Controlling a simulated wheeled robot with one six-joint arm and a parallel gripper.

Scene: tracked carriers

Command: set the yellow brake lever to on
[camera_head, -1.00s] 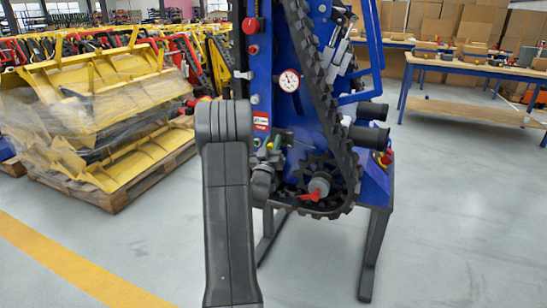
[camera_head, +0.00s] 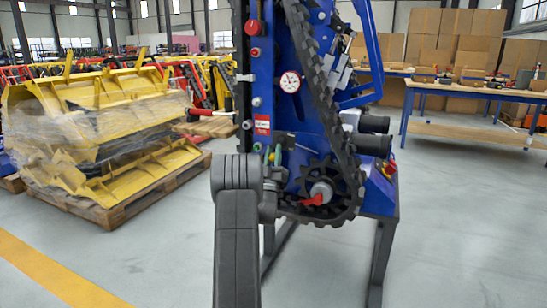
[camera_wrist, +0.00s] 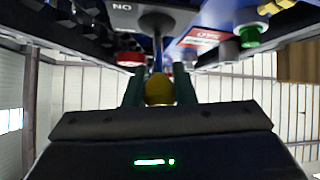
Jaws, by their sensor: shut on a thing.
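In the wrist view, the yellow knob (camera_wrist: 159,90) of the brake lever sits between the two dark fingers of my gripper (camera_wrist: 160,80). My gripper is shut on it. The lever's thin metal shaft (camera_wrist: 158,55) runs from the knob up to a grey round hub (camera_wrist: 157,22). A dark plate reading "NO", likely an upside-down "ON" (camera_wrist: 124,8), lies left of the hub.
A green knob (camera_wrist: 250,37) and a red knob (camera_wrist: 131,60) are near the lever. The machine carries a gauge (camera_head: 290,82), a toothed track (camera_head: 322,95) and a red-handled lever (camera_head: 192,123) on its left. Yellow parts on a pallet (camera_head: 120,205) stand left. Floor at right is clear.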

